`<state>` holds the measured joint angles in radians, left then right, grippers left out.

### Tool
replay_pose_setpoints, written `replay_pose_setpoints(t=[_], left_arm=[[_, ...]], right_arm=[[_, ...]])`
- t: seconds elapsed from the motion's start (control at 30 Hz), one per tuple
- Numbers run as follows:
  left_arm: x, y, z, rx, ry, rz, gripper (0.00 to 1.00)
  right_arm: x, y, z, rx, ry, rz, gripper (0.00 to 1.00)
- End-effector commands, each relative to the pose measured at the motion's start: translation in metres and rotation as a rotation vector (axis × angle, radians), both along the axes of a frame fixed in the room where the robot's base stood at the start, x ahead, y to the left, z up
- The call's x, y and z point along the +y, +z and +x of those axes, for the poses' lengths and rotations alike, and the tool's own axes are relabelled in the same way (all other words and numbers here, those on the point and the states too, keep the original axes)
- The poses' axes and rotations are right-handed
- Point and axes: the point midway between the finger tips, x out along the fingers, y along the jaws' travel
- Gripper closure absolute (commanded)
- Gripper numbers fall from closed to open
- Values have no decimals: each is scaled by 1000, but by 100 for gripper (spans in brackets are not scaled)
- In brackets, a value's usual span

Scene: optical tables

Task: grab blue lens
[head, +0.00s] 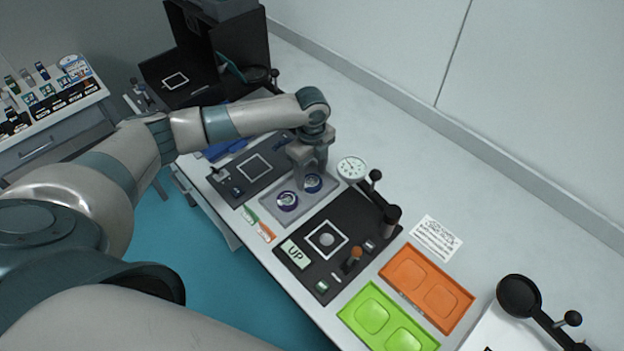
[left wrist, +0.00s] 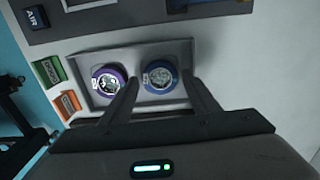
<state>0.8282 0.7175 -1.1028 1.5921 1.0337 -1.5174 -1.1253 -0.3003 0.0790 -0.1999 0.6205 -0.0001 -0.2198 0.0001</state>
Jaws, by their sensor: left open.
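The blue lens (head: 313,183) sits in the far recess of a grey tray (head: 328,211). It also shows in the left wrist view (left wrist: 160,77), round with a blue rim and a small white label. A purple-rimmed lens (head: 287,201) sits beside it in the same tray, and in the left wrist view (left wrist: 109,80) it is to the left. My left gripper (head: 310,180) is open above the tray, close to the blue lens. In the left wrist view its fingers (left wrist: 161,88) are spread, with the blue lens between and just beyond them. My right gripper is not in view.
Orange (head: 463,297) and green (head: 345,312) trays lie nearer the lower right. Another dark panel (head: 228,180) is behind.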

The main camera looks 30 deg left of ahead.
Motion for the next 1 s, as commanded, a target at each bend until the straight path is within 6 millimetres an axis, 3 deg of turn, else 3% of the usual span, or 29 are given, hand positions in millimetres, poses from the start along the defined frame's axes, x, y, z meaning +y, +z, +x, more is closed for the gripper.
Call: replay_pose_setpoints(t=[0.2,0.63,0.77,1.0], left_arm=[[0,-14,-1,1,-2,0,45],[0,-14,0,0,-2,0,45],[0,-14,0,0,-1,0,76],[0,-14,0,0,-1,0,78]], right_arm=[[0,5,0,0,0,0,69],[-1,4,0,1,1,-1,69],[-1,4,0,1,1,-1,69],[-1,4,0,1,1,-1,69]])
